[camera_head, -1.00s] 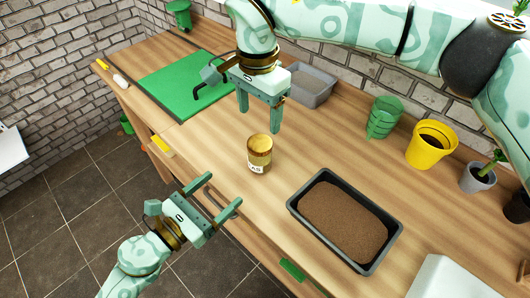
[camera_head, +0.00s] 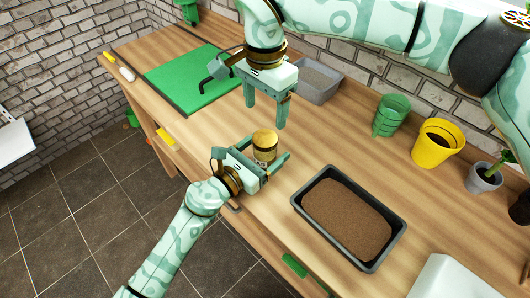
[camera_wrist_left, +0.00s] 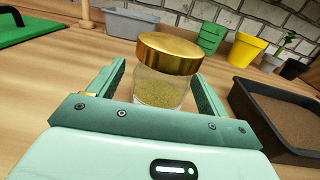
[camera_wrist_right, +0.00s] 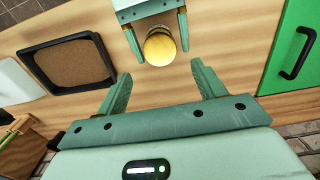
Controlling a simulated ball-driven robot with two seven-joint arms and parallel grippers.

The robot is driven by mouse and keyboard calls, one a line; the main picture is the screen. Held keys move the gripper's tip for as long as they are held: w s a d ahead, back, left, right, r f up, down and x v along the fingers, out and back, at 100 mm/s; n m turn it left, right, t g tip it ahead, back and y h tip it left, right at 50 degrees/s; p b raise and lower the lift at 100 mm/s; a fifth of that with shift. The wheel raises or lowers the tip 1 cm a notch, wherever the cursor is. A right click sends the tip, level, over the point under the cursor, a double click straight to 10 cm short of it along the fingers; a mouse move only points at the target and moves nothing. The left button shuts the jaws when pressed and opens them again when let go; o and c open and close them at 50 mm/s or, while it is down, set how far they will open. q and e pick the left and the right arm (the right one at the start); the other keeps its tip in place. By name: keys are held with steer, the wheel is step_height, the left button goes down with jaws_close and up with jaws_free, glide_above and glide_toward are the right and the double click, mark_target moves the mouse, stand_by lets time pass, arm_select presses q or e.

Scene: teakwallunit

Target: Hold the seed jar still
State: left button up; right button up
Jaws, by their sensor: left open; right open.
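The seed jar (camera_head: 264,147) stands upright on the wooden bench, with clear sides and a gold lid. My left gripper (camera_head: 268,164) is open, with its fingers on either side of the jar. The left wrist view shows the jar (camera_wrist_left: 165,72) between the fingers, with greenish seeds low inside. Whether a finger touches it is hard to tell. My right gripper (camera_head: 266,112) is open and empty, above the bench and behind the jar in the head view. The right wrist view shows the lid (camera_wrist_right: 159,46) beyond its open fingers.
A black tray of soil (camera_head: 346,217) lies right of the jar. A green mat (camera_head: 190,78) lies to the left. A grey bin (camera_head: 318,82), green pots (camera_head: 389,115) and a yellow pot (camera_head: 436,143) stand along the back. The bench left of the jar is clear.

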arm_select(q)
jaws_close()
arm_select(e)
steer(key=s+a+r+m+g+y, duration=0.1)
steer(key=s+a+r+m+y, duration=0.1)
steer(key=a+r+m+y, duration=0.45)
steer(key=s+a+r+m+g+y, duration=0.1)
steer(key=a+r+m+y, duration=0.2)
steer(key=a+m+y, duration=0.5)
steer(key=w+a+r+m+t, duration=0.1)
steer(key=w+r+m+t, duration=0.45)
steer(key=m, duration=0.75)
steer(key=w+a+r+m+t, duration=0.1)
steer(key=w+r+m+t, duration=0.45)
steer(key=m, duration=0.85)
steer(key=w+d+f+m+t+h, duration=0.2)
steer(key=w+d+f+m+h, duration=0.3)
steer(key=m, duration=0.6)
steer(key=m+g+h, duration=1)
steer(key=m+g, duration=0.1)
steer(key=m, duration=0.9)
glide_above(265, 138)
steer(key=shift+n+y, duration=0.25)
step_height(265, 138, down, 16)
steer(key=shift+r, duration=0.1)
step_height(265, 138, down, 8)
steer(key=shift+r, duration=0.1)
